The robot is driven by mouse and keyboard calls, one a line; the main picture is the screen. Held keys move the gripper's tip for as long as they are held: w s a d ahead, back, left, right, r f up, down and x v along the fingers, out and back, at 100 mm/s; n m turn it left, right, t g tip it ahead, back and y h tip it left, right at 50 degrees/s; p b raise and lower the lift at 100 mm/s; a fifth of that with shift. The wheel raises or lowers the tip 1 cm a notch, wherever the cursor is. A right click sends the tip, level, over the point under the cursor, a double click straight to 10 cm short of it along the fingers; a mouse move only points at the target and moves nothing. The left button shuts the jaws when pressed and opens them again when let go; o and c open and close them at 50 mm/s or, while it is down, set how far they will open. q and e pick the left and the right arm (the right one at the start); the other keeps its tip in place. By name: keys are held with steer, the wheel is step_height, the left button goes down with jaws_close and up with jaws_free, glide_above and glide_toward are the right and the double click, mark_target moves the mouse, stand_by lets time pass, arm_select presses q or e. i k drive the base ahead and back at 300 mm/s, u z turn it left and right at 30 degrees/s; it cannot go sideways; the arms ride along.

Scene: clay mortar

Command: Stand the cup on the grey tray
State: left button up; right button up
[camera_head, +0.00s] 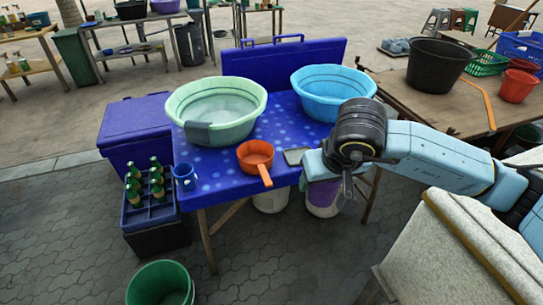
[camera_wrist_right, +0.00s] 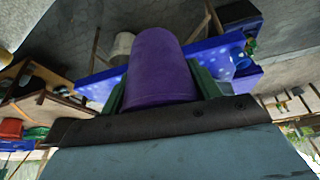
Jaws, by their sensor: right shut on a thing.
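A purple cup (camera_wrist_right: 160,66) is held between the two green fingers of my right gripper (camera_wrist_right: 160,85) in the right wrist view. In the head view my right gripper (camera_head: 342,183) is shut on the cup (camera_head: 322,194), just off the table's front right edge. The small grey tray (camera_head: 296,156) lies on the blue table near that edge, left of my right gripper and partly covered by it. The cup is apart from the tray. My left gripper is not in view.
An orange pan (camera_head: 256,155) sits left of the tray, its handle over the front edge. A green basin (camera_head: 217,108) and a blue basin (camera_head: 334,92) stand behind. A blue mug (camera_head: 185,177) is at the left corner. A bottle crate (camera_head: 148,208) stands beside the table.

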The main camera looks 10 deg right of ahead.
mark_target(300, 156)
steer(key=u, duration=0.05)
steer(key=i, duration=1)
